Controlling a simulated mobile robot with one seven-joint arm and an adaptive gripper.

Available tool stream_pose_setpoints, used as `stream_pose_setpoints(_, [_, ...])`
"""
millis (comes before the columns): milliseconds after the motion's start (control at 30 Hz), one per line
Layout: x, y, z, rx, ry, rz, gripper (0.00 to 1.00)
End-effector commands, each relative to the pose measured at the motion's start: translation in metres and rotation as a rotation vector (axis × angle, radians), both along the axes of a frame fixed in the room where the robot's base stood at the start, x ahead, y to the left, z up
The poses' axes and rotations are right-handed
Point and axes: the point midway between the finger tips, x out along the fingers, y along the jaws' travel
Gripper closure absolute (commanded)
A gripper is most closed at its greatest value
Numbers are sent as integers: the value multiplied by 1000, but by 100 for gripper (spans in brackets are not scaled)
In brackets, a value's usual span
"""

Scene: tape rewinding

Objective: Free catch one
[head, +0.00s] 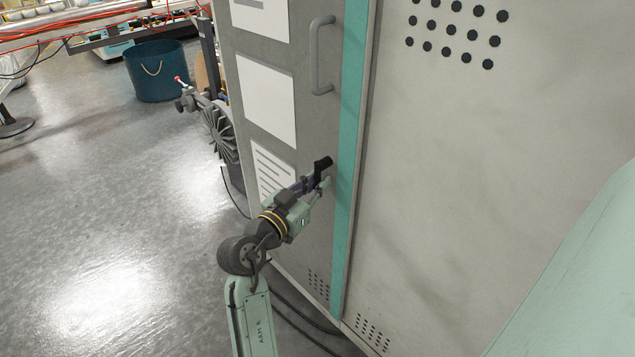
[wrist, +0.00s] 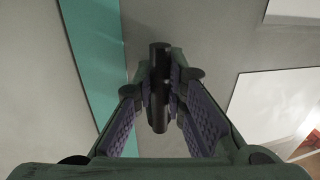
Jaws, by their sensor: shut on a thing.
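A black catch (head: 324,162) sticks out from the grey cabinet door (head: 308,125), close to the teal strip at its edge. In the wrist view the catch (wrist: 159,52) is a dark round bar lying between my fingers. My gripper (head: 318,177) reaches the door from the lower left. In the wrist view my gripper (wrist: 160,95) has its ridged finger pads closed on both sides of the bar. The base of the catch is partly hidden by the fingers.
A grey pull handle (head: 321,55) is higher on the door. White sheets (head: 268,103) are fixed to the door left of my gripper. The teal strip (head: 349,150) and a large pale panel (head: 490,170) lie to the right. A blue bin (head: 157,72) stands far left; open floor lies between.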

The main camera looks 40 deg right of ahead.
Motion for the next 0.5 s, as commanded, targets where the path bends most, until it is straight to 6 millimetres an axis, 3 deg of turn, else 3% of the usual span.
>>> stream_pose_setpoints(267, [2,0,-5,4,-58,-1,100])
stream_pose_setpoints(500, [9,1,-10,16,-215,1,100])
